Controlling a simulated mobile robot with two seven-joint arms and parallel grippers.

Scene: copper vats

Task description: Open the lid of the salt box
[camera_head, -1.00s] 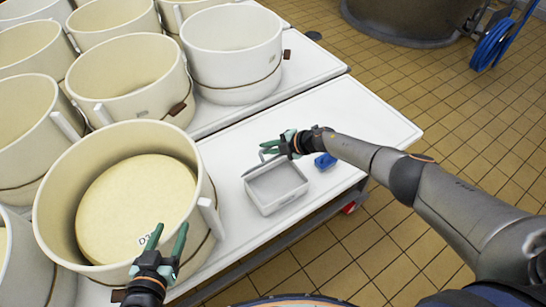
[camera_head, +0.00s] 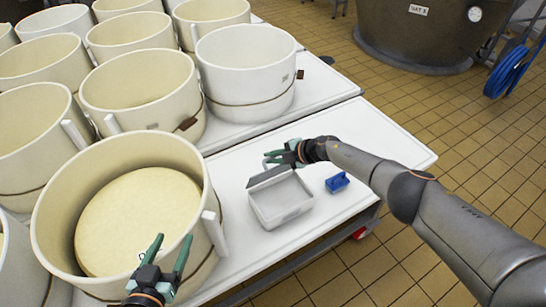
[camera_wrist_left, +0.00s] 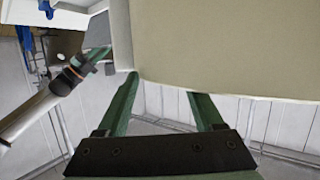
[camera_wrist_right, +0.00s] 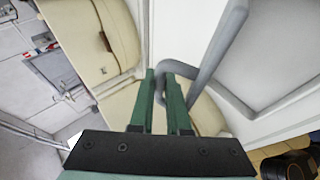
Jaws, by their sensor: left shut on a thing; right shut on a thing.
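The salt box (camera_head: 284,222) is a small grey box on the white table. Its pale interior shows from above. The darker grey lid (camera_head: 268,175) is tilted up along the back edge. My right gripper (camera_head: 278,157) is at this raised lid, shut on its grey handle; the handle bar (camera_wrist_right: 178,68) shows at the fingertips (camera_wrist_right: 165,80) in the right wrist view. My left gripper (camera_head: 172,245) is at the front right of the near cream tub (camera_head: 211,262). Its fingers straddle the tub's wall, which also fills the left wrist view (camera_wrist_left: 230,45).
A blue object (camera_head: 337,183) lies right of the salt box. Several cream tubs (camera_head: 141,80) crowd the left, and the near one holds a pale round disc (camera_head: 140,215). The white table (camera_head: 385,135) is clear behind my right arm. A large vat (camera_head: 420,35) stands beyond.

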